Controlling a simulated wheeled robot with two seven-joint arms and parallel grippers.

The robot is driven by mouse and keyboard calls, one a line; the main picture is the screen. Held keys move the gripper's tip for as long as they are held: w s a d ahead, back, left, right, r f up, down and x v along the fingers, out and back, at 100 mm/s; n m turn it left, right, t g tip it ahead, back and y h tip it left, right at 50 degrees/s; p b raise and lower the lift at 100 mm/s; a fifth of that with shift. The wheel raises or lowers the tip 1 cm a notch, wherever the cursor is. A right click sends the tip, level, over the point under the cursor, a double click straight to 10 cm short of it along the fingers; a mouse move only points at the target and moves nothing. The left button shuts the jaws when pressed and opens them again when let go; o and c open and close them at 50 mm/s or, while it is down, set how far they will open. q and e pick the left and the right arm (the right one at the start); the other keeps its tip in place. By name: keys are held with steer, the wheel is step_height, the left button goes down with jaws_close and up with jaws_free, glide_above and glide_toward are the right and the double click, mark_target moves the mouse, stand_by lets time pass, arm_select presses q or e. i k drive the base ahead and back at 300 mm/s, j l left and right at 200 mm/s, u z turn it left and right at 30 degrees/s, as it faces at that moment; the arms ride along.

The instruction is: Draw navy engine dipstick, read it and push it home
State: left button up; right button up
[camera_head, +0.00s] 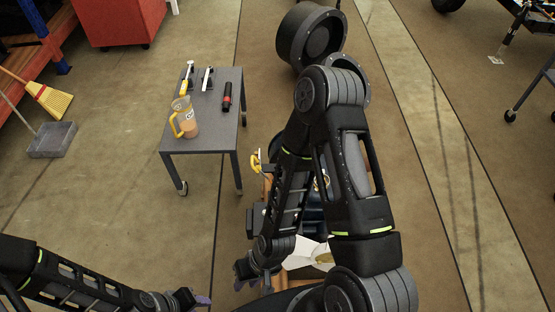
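The dark navy engine (310,212) is in the middle of the head view, mostly hidden behind my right arm. A small yellow handle-like part (256,163) shows at its upper left; I cannot tell whether it is the dipstick. My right gripper (243,276) points down-left at the engine's lower left, apart from the yellow part. Its fingers are too small and covered to read. My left gripper (203,300) is at the bottom edge, with a purple fingertip showing; its opening is not clear.
A white sheet-like thing (298,260) lies below the engine. A broom (50,100) and dustpan (52,140) are at far left.

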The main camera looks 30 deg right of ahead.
mark_target(258, 168)
steer(key=z, duration=0.75)
